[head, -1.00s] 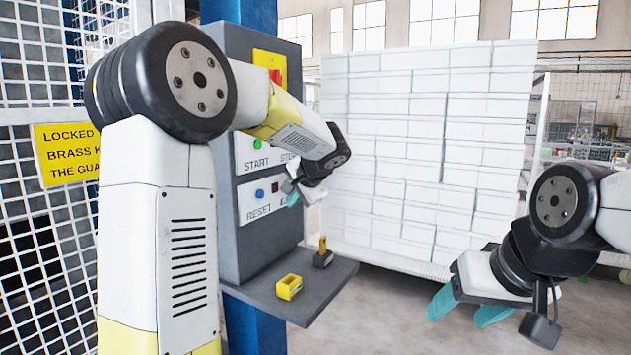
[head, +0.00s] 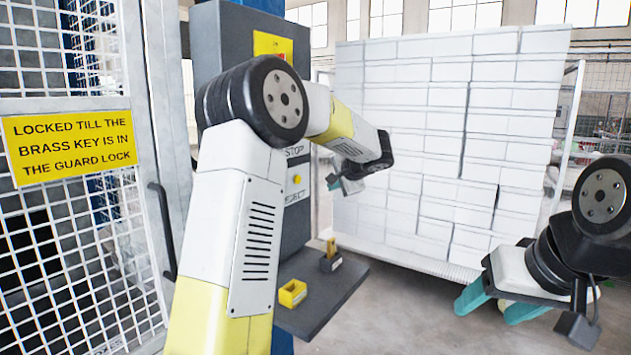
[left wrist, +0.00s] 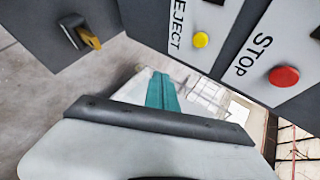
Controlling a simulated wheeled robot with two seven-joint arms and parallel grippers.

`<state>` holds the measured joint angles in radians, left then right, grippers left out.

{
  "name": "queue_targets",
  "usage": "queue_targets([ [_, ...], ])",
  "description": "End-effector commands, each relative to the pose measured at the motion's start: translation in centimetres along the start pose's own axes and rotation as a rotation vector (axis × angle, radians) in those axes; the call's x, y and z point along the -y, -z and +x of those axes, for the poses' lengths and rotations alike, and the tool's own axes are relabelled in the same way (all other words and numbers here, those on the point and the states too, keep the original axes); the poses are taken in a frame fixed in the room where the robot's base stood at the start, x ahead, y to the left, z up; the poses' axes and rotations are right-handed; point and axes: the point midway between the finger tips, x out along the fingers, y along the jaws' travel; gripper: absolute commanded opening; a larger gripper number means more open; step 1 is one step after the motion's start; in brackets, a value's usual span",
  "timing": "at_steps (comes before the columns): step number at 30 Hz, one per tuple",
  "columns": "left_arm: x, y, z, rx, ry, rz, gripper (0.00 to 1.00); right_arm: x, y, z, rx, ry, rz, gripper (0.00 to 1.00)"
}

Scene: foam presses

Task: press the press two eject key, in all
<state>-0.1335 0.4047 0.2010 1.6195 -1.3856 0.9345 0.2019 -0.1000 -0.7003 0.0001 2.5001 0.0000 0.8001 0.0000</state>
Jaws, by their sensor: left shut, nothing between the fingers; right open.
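The eject key is a round yellow button (head: 297,180) beside the EJECT label on the grey control panel (head: 296,222); no press number is readable. It also shows in the left wrist view (left wrist: 201,40), at the upper middle. My left gripper (head: 335,184) is shut and empty, to the right of the panel and apart from the key in the head view. Its teal fingers (left wrist: 162,92) show in the left wrist view, below and left of the key. My right gripper (head: 498,306) is open and empty at the lower right. My left arm hides much of the panel.
A red stop button (left wrist: 283,77) sits near the eject key. A shelf (head: 318,297) below the panel holds a yellow box (head: 292,293) and a dark block with a brass-coloured piece (head: 330,258). A mesh guard with a yellow sign (head: 68,146) stands left, a white stack (head: 440,140) behind.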

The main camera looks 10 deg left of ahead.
Motion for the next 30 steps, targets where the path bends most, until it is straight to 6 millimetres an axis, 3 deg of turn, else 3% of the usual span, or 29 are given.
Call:
queue_targets([
  [21,4.0,-4.0,5.4,0.002,0.0,-0.002,0.0,0.0,0.0,0.0,0.0,0.0,0.0,0.6],
  [30,4.5,-4.5,6.1,0.0,0.0,0.0,0.0,0.0,0.0,0.0,0.0,0.0,0.0,0.6],
])
